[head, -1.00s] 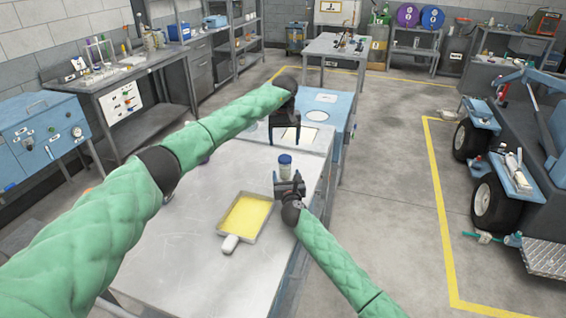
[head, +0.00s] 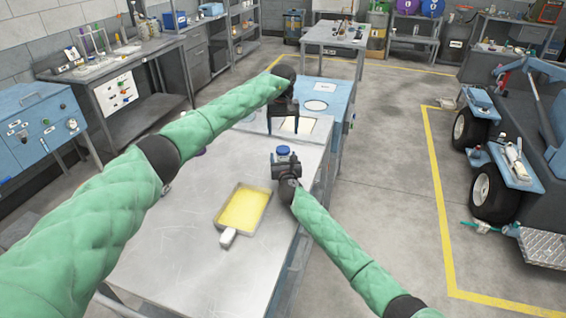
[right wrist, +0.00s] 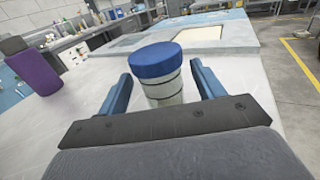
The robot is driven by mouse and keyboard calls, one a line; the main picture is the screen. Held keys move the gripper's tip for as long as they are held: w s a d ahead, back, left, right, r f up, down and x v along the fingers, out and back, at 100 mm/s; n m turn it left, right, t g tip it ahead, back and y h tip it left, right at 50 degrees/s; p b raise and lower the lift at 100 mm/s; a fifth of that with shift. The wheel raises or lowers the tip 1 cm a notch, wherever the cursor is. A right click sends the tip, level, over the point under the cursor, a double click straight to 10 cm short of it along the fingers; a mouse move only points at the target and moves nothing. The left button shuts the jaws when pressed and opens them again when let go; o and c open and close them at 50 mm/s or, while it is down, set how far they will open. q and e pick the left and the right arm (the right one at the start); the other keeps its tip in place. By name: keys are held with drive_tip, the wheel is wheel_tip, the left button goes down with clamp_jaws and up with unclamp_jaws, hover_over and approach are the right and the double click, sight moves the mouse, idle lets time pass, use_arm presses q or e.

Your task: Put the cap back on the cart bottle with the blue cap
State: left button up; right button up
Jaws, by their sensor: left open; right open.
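The bottle with the blue cap (head: 283,151) stands upright on the metal cart top. In the right wrist view its blue cap (right wrist: 158,60) sits on top of a pale, ringed body (right wrist: 163,91). My right gripper (head: 284,160) is open, with a finger on each side of the bottle; I cannot tell whether they touch it. In the head view this gripper hides the bottle's lower part. My left gripper (head: 284,135) is open and empty, above the far end of the cart, beyond the bottle.
A tray with yellow liquid (head: 220,212) and a white handle lies on the cart top (head: 180,250), left of my right gripper. A purple-and-dark object (right wrist: 32,68) stands at left in the right wrist view. The near cart top is clear.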

drive_tip(key=shift+w+a+f, duration=0.1)
drive_tip(key=shift+w+a, duration=0.05)
drive_tip(key=shift+w, duration=1.5)
